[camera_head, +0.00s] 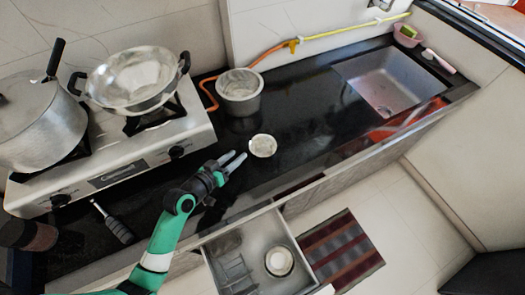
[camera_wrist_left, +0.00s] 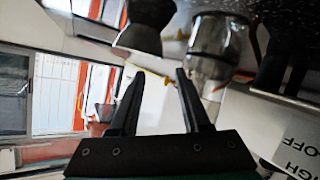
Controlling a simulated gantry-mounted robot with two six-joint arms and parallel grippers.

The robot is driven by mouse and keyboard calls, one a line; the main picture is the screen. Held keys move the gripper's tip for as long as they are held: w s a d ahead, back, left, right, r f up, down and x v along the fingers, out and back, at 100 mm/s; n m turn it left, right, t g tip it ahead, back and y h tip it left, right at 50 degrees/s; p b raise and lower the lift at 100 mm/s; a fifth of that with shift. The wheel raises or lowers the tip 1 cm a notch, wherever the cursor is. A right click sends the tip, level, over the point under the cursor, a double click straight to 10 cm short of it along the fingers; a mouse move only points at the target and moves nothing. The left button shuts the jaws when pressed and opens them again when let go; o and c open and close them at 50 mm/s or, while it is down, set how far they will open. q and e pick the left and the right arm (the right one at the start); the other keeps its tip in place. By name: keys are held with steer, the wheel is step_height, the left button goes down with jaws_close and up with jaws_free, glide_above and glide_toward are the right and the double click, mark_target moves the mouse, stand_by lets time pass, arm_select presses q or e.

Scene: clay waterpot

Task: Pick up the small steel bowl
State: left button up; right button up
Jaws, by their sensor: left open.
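The small steel bowl (camera_head: 263,146) sits on the black counter, in front of the larger steel pot (camera_head: 240,92). It looks round, shallow and pale inside. My left gripper (camera_head: 237,158) is just left of the bowl in the head view, with its fingers pointing towards it. The fingers are apart with nothing between them, and I see a gap between them and the bowl. In the left wrist view the open fingers (camera_wrist_left: 160,74) show, but I cannot make out the small bowl there. My right gripper is not in view.
A stove (camera_head: 115,158) with a wok (camera_head: 135,78) and a lidded pot (camera_head: 40,115) stands left. An open drawer (camera_head: 222,255) holding another round bowl (camera_head: 279,262) juts out below the counter. A sink (camera_head: 388,82) lies right; the counter between is clear.

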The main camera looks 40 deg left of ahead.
mark_target(252, 144)
arm_select(q)
steer(key=b+x, duration=0.1)
steer(key=x, duration=0.3)
steer(key=shift+w, duration=0.25)
steer(key=b+x, duration=0.2)
steer(key=x, duration=0.4)
steer(key=shift+s, duration=0.1)
jaws_close()
